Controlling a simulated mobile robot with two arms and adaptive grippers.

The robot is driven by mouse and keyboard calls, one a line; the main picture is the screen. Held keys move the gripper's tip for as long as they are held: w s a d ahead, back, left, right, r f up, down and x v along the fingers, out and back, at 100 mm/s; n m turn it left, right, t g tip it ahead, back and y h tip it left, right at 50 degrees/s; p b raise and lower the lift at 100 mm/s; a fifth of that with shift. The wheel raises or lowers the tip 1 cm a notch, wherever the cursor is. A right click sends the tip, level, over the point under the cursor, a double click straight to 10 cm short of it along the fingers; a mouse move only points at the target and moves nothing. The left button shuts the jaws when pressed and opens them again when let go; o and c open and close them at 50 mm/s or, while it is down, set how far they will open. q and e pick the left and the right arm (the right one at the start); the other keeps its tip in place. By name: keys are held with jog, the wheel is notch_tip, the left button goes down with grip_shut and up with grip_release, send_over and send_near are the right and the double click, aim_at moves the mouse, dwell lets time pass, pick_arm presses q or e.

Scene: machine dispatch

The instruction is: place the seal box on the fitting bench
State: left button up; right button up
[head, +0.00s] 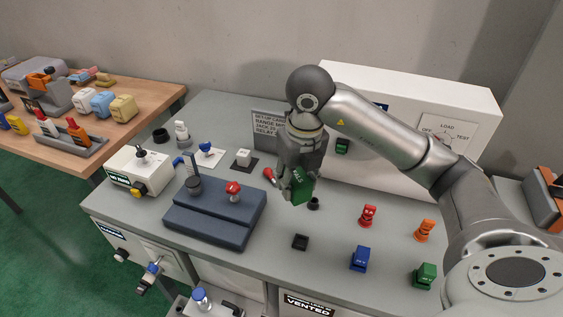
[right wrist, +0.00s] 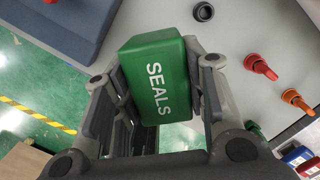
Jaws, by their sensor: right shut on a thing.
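The seal box (head: 302,189) is green with white lettering; it reads SEALS in the right wrist view (right wrist: 160,80). My right gripper (head: 291,188) is shut on it, with a finger on each side in the right wrist view. The gripper holds the box tilted above the grey bench (head: 262,262), right of the blue-grey block. A wooden bench (head: 146,92) stands at the far left. No label shows which bench is the fitting bench. My left gripper is not in view.
A blue-grey block (head: 208,232) with a red knob stands left of the box. A white cabinet (head: 460,100) is behind my right arm. Red, orange, blue and green small items stand at right. Several items crowd the wooden bench.

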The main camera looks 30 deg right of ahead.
jog(key=w+d+f, duration=0.2)
jog(key=w, duration=0.1)
jog(key=w+d+f+p, duration=0.1)
jog(key=w+d+f, duration=0.1)
jog(key=w+f, duration=0.1)
jog(key=w+d+f+p, duration=0.1)
jog(key=w+d+f, duration=0.1)
jog(key=w, duration=0.1)
jog(key=shift+d+f, duration=0.2)
jog(key=shift+f, duration=0.2)
jog(key=shift+w+d+f, duration=0.2)
jog(key=shift+f, duration=0.25)
jog(key=f+p, duration=0.2)
jog(key=f, duration=0.1)
jog(key=shift+w, duration=0.2)
jog(key=shift+d+f, duration=0.1)
jog(key=shift+f, duration=0.2)
